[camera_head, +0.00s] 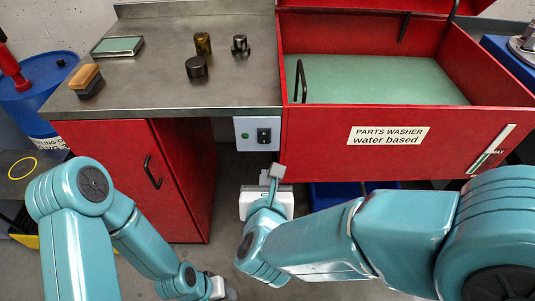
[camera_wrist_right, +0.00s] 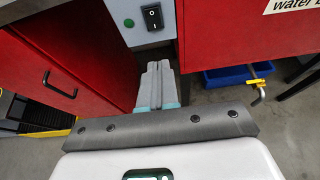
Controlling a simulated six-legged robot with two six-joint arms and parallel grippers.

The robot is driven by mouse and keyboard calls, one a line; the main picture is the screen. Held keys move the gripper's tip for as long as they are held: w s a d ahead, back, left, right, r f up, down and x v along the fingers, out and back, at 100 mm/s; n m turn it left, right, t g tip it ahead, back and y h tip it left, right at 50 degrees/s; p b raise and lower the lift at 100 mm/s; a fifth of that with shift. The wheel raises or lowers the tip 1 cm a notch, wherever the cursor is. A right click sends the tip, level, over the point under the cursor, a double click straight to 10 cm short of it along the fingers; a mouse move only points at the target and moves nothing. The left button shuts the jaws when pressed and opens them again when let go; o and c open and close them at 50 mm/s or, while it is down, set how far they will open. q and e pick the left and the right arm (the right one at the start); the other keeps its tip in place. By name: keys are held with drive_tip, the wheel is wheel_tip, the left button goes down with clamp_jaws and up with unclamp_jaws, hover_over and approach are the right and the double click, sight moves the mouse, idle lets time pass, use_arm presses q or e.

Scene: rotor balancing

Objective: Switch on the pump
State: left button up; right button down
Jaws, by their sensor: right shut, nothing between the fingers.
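The pump switch is a black rocker (camera_head: 263,135) on a light grey box (camera_head: 252,128) at the front, left of the red parts washer (camera_head: 315,150). A small green lamp (camera_head: 244,135) sits left of the rocker. In the wrist view the rocker (camera_wrist_right: 152,15) and the lamp (camera_wrist_right: 129,23) show at the top. My right gripper (camera_head: 278,171) is just below the box, apart from the rocker. Its grey fingers (camera_wrist_right: 158,75) are shut and empty in the wrist view.
The metal bench (camera_head: 150,80) holds a brush (camera_head: 86,80), a green-topped tray (camera_head: 117,46) and several small metal parts. The washer's tub holds greenish liquid (camera_head: 375,85). A blue bin (camera_wrist_right: 225,76) with a yellow tap stands below the washer. A blue drum (camera_head: 45,85) stands left.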

sight(264, 143)
drive_tip(key=shift+s+a+f, duration=0.1)
drive_tip(key=shift+a, duration=0.2)
drive_tip(key=x, duration=0.9)
drive_tip(key=r+p+x, duration=0.1)
drive_tip(key=x, duration=0.3)
drive_tip(key=shift+w, duration=0.55)
drive_tip(key=shift+f, duration=0.1)
